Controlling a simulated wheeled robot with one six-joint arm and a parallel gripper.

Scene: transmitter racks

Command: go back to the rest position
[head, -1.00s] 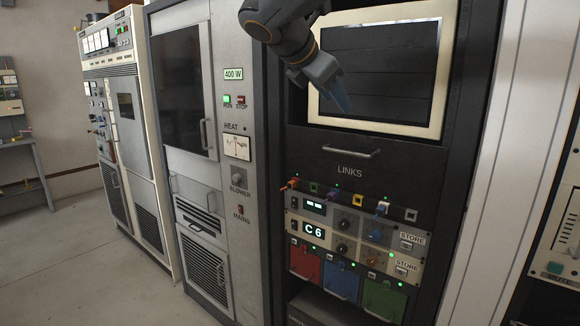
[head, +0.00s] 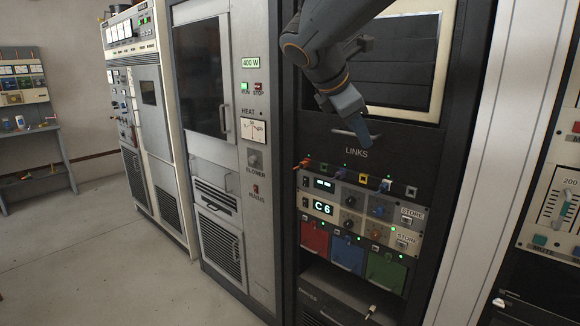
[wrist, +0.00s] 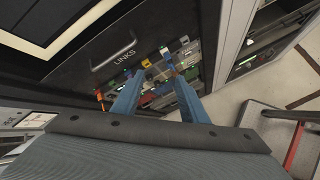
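My gripper (head: 362,132) hangs in front of the dark rack, just above the row of link sockets, in the head view. In the wrist view my gripper (wrist: 157,85) shows two blue fingers apart, with a gap between the tips. Nothing is seen held between them. The LINKS panel (head: 325,146) lies behind the fingers, with coloured plugs in a row below its label. An orange plug (head: 303,164) sits at the left end of that row; it also shows in the wrist view (wrist: 100,98).
Two display units (head: 325,207) sit below the links, above red, blue and green panels (head: 348,254). A grey 400 W cabinet (head: 215,160) stands left, with a cream cabinet (head: 150,110) beyond. Another rack (head: 555,215) stands at right. Floor (head: 80,240) at left is clear.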

